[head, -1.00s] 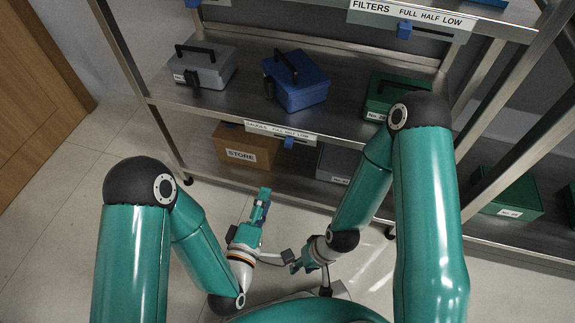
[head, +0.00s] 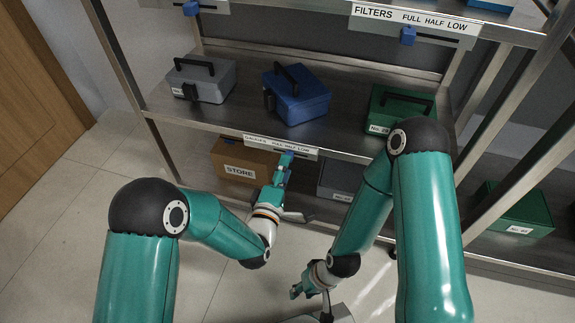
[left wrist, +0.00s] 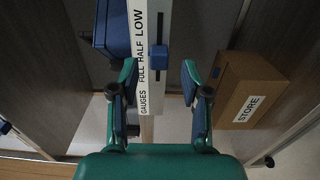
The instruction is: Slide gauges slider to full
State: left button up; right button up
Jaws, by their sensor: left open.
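The gauges label (head: 262,141) is on the front edge of the middle shelf, and it reads FULL, HALF, LOW. In the left wrist view the label (left wrist: 140,62) runs upright with FULL lowest and LOW highest. The blue gauges slider (left wrist: 158,60) sits on its rail beside the label, around FULL to HALF. My left gripper (head: 286,160) is at the shelf edge and mostly covers the slider in the head view. In the left wrist view my left gripper (left wrist: 159,77) is open, its fingertips apart on either side of the slider. My right gripper (head: 297,291) hangs low; its jaws are unclear.
A grey case (head: 205,83), a blue case (head: 302,103) and a green case (head: 400,108) stand on the shelf above the label. A STORE carton (head: 228,157) is below it. The filters label (head: 415,20) with its blue slider (head: 408,36) is higher up.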

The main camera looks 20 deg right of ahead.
pick_arm(q)
jog(key=shift+x, duration=1.2)
jog(key=shift+f, duration=0.1)
grip_shut()
jog(key=shift+s, duration=0.1)
